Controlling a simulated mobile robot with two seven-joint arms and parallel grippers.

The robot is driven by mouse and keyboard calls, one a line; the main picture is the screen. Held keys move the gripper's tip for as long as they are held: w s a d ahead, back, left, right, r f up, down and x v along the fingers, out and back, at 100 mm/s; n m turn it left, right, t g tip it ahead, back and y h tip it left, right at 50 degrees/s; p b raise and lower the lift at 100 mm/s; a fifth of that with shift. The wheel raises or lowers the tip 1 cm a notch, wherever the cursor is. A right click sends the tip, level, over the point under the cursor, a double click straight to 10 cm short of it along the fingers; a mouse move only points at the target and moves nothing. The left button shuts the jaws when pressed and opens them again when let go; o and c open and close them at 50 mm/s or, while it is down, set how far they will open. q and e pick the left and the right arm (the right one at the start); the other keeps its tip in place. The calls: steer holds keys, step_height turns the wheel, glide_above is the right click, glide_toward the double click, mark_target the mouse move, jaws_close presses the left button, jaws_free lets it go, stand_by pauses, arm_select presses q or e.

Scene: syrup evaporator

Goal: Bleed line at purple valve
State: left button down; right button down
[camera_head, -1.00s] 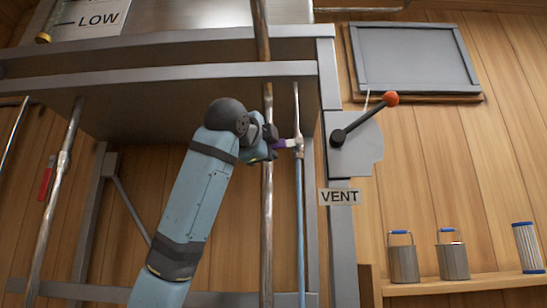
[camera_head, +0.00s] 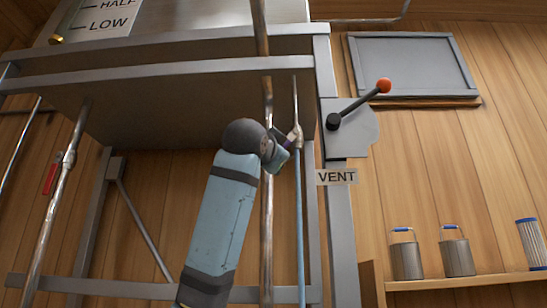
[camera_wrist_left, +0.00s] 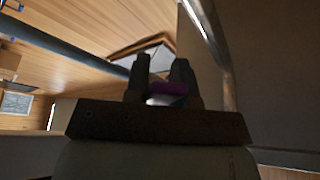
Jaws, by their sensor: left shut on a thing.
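The purple valve has a metal body (camera_head: 296,136) on a thin upright pipe with a blue lower length, under the steel pan. Its purple handle (camera_wrist_left: 170,88) lies between my left gripper's two dark fingers (camera_wrist_left: 160,74) in the left wrist view. In the head view, my left gripper (camera_head: 283,143) is shut on the handle, just left of the valve body. The gripper hides most of the handle there; only a sliver of purple shows. My right gripper is in neither view.
A copper-coloured upright pipe (camera_head: 267,215) runs close beside my left wrist. A lever with an orange knob (camera_head: 384,86) sits right, above the VENT sign (camera_head: 336,177). A red-handled valve (camera_head: 50,179) is at left. Cans (camera_head: 457,256) stand on a shelf at lower right.

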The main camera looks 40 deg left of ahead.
arm_select(q)
steer(key=shift+d+f, duration=0.1)
stand_by(0.4)
steer(key=c, duration=1)
jaws_free()
steer(key=shift+o, duration=0.2)
